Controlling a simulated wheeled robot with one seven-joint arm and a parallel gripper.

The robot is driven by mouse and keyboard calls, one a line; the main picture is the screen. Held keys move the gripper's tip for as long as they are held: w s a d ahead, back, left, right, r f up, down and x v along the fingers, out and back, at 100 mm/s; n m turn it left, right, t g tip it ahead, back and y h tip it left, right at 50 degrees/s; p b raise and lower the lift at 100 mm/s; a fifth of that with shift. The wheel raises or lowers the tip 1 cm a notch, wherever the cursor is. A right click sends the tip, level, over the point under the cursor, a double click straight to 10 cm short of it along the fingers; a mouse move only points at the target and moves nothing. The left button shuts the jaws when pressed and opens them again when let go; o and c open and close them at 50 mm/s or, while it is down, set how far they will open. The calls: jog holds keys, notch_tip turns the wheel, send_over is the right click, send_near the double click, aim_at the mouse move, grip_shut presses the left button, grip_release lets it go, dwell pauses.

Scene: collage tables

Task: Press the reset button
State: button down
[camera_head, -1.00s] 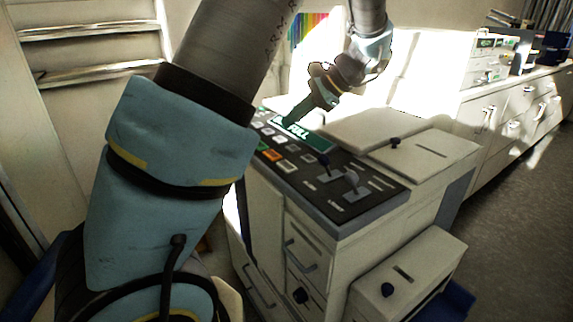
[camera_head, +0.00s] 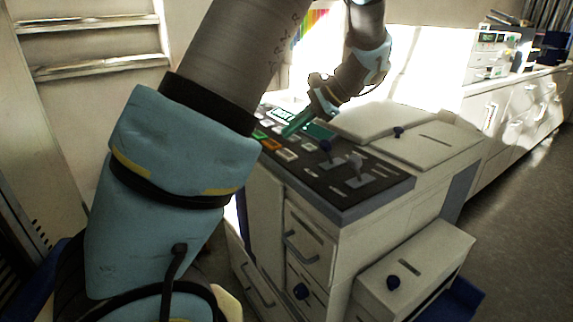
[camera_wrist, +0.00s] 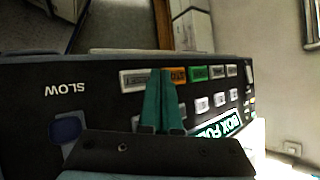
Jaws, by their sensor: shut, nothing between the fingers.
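A dark control panel (camera_head: 335,187) on a white machine carries rows of small buttons. In the wrist view, the edge row has a wide pale button (camera_wrist: 133,80), an orange button (camera_wrist: 176,75), a green button (camera_wrist: 199,73) and white ones. Their labels are too small to read, so I cannot tell which one is reset. My gripper (camera_wrist: 161,71) is shut and empty, its teal fingertips over the gap between the pale and orange buttons. In the head view, my gripper (camera_head: 288,133) is over the button area. I cannot tell whether it touches the panel.
A lit green display (camera_wrist: 220,125) reading "BOX FULL" is beside the buttons. Levers with dark knobs (camera_head: 325,146) rise from the panel on the right. A closed white lid (camera_head: 378,123) is behind it. Drawers are below the panel, and a small white box (camera_head: 425,265) stands at lower right.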

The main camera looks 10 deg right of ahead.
aim_at(281, 152)
jog(key=shift+f, duration=1.3)
jog(key=shift+f, duration=0.1)
dwell(0.9)
jog(key=shift+f, duration=0.3)
jog(key=shift+f+b, duration=0.3)
jog(key=shift+f, duration=0.2)
dwell(0.8)
jog(key=shift+s+r+p, duration=0.1)
jog(key=shift+r+p, duration=0.75)
notch_tip(281, 152, up, 5)
jog(key=p, duration=0.4)
jog(key=shift+r+p, duration=0.1)
jog(key=shift+p, duration=0.25)
